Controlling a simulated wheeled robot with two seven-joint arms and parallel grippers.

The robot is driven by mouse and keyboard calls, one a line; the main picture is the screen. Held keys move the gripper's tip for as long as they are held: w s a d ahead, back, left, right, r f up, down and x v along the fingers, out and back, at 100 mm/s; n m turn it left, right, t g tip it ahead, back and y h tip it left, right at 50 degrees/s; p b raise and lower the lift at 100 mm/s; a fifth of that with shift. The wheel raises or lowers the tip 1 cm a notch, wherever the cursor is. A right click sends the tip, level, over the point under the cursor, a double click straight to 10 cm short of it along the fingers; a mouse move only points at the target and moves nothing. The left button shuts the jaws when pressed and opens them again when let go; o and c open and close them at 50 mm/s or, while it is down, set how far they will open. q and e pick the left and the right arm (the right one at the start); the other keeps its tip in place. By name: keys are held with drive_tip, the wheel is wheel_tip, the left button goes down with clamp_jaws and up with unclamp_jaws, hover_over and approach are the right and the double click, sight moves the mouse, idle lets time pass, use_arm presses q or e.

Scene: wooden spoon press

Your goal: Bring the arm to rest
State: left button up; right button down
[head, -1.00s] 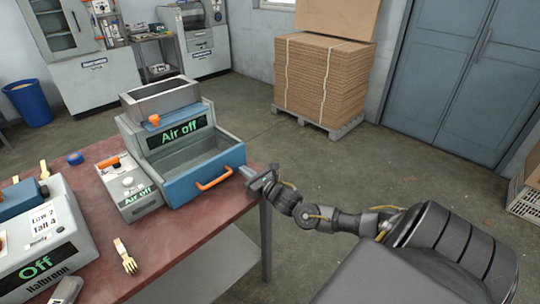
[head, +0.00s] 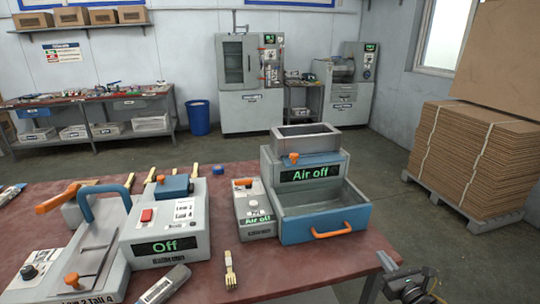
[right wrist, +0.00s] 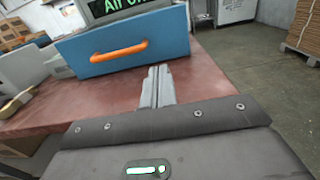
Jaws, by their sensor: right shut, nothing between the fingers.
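My right gripper (head: 386,262) is at the right edge of the red table (head: 180,277), just right of the blue drawer with the orange handle. In the right wrist view its fingers (right wrist: 156,75) are together with nothing between them, pointing toward the table edge beside the blue drawer front (right wrist: 120,46). It appears apart from the drawer.
The grey machine (head: 313,162) reads "Air off", as does the small box (head: 253,207) beside it. A press unit (head: 165,225) reads "Off". Stacked cardboard (head: 475,150) stands on a pallet at right. The floor between is clear.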

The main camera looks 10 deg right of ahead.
drive_tip(key=s+a+f+m+g+h, duration=0.1)
drive_tip(key=s+a+f+m+g, duration=0.8)
drive_tip(key=m, duration=0.9)
drive_tip(key=s+a+f+m+g, duration=0.25)
drive_tip(key=s+a+m, duration=0.25)
drive_tip(key=s+m, duration=0.35)
drive_tip(key=s+a+f+m+g, duration=0.25)
drive_tip(key=s+a+m, duration=0.25)
drive_tip(key=s+m, duration=0.3)
wheel_tip(320, 180, down, 24)
drive_tip(key=s+g, duration=0.2)
drive_tip(key=s+d+f, duration=0.2)
drive_tip(key=s+f, duration=0.6)
drive_tip(key=s+d+f+n+g, duration=0.1)
drive_tip(key=s+d+f, duration=0.1)
drive_tip(key=s+f, duration=0.6)
drive_tip(key=shift+s+f, duration=0.15)
drive_tip(key=shift+f, duration=0.35)
